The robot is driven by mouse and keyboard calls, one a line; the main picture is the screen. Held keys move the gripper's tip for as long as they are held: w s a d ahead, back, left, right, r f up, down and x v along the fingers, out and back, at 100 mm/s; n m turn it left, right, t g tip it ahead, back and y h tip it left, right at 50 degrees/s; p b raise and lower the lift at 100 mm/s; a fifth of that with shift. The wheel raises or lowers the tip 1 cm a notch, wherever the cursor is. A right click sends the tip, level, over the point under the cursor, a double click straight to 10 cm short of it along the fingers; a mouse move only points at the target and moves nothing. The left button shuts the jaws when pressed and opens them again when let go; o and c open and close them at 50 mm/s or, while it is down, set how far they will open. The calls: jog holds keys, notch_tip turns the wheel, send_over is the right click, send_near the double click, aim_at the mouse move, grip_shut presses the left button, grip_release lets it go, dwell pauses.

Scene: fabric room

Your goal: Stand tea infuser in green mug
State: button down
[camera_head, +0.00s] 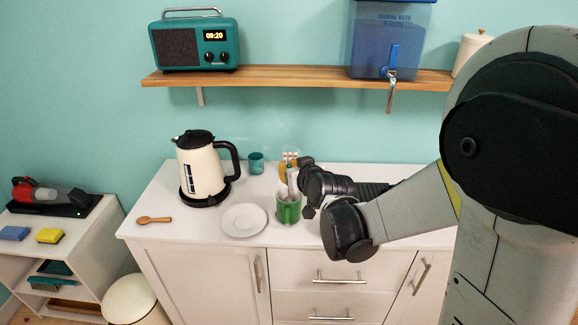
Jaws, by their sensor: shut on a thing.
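The green mug (288,211) stands upright on the white counter, right of the white plate. My gripper (299,170) reaches in from the right, just above the mug, and is shut on the tea infuser (292,183). The infuser is a slim, pale grey thing held roughly upright over the mug's mouth. Its lower end appears to be at or inside the rim, but I cannot tell how deep it is or whether it touches the mug. My gripper's dark links hide part of the right side, and the fingertips are small in this view.
A white plate (244,220) and a cream kettle (202,168) stand left of the mug. A teal cup (256,163) and a yellow-orange holder (283,171) with white-topped items stand behind. A wooden spoon (153,220) lies at the left. A shelf (290,76) runs above.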

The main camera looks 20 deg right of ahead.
jog(key=shift+f, duration=0.25)
jog(key=c, duration=1.5)
grip_release()
jog(key=v, duration=1.2)
jog(key=s+f+g, duration=0.1)
jog(key=s+g, duration=0.1)
jog(key=s, duration=0.4)
jog(key=s+f+g, duration=0.1)
jog(key=s+g, duration=0.1)
jog(key=s, duration=0.4)
jog(key=s+f+g+h, duration=0.1)
jog(key=s+f+g, duration=0.1)
jog(key=s, duration=0.4)
jog(key=shift+s+a+m+g, duration=0.3)
jog(key=shift+s+a+m, duration=0.05)
jog(key=shift+a+m, duration=0.05)
